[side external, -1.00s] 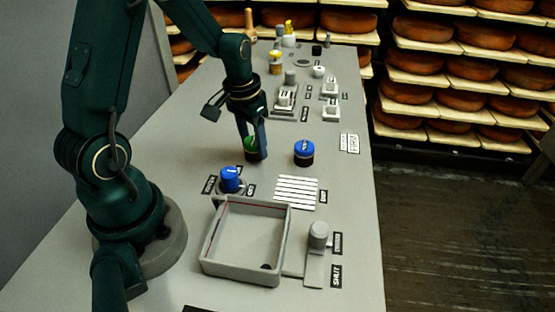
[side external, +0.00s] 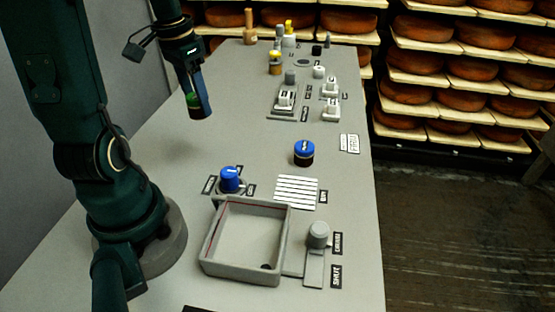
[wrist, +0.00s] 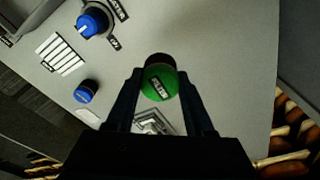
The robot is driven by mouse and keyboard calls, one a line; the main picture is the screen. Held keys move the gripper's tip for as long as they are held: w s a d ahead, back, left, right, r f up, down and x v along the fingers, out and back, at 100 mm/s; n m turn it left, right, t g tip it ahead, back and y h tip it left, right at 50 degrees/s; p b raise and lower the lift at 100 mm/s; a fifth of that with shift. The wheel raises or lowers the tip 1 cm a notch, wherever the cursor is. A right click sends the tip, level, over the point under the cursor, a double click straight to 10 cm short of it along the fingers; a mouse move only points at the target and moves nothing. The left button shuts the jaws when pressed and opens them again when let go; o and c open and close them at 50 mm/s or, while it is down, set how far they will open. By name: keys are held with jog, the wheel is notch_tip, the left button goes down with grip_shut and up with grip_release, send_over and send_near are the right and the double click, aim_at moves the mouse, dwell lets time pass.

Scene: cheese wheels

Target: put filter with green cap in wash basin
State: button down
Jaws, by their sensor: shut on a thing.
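The filter with the green cap (wrist: 160,83) is a dark cylinder with a labelled green top. My gripper (wrist: 161,92) is shut on it, with a finger on each side of the cap in the wrist view. In the side external view my gripper (side external: 197,98) holds the filter (side external: 199,107) tilted and raised above the table, left of its middle. The wash basin (side external: 205,241) is a grey square tray at the near end of the table, with a dark drain spot in one corner. It is empty, apart from the filter and nearer the camera.
A blue-capped filter (side external: 304,152) stands mid-table. A blue knob (side external: 230,179) sits behind the basin, beside a white slatted rack (side external: 296,192). A grey tap or lever (side external: 318,236) is right of the basin. Several small devices stand at the far end.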

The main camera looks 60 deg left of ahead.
jog(key=shift+s+a+r+n, duration=0.2)
jog(key=shift+s+n, duration=0.05)
jog(key=shift+n, duration=0.25)
jog(key=shift+s+n, duration=0.1)
jog(key=shift+n, duration=0.5)
jog(key=n, duration=0.3)
jog(key=d+n, duration=0.1)
jog(key=shift+s+f+n+y, duration=0.2)
jog(key=shift+s+n+y, duration=0.1)
jog(key=shift+s+y, duration=0.1)
jog(key=d+n+g, duration=0.1)
jog(key=d+n, duration=0.2)
jog(key=n, duration=0.8)
send_over(248, 242)
jog(key=shift+g, duration=0.3)
jog(key=f, duration=0.5)
jog(key=shift+d+f, duration=0.2)
jog(key=shift+f, duration=2.2)
